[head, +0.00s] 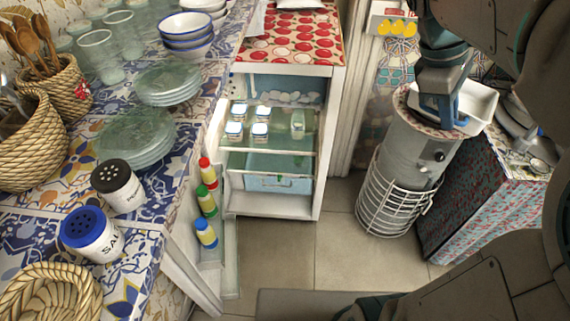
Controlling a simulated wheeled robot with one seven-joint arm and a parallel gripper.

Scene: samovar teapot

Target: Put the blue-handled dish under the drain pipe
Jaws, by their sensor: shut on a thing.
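A white dish (480,106) with raised sides is at the upper right, over the right side of the top of a grey cylinder. My gripper (446,112) reaches down from above at the dish's left side and is shut on the dish. Blue parts show at the grip, and I cannot tell clearly which belong to the handle and which to my fingers. The dish looks roughly level. Whether it touches the cylinder top is unclear. I cannot make out a drain pipe in this view.
The grey cylinder (402,155) stands in a white wire rack (390,202) on the floor. A patterned cabinet (470,195) with metalware is at right. A crowded tiled counter (200,130) is left. Floor between is clear.

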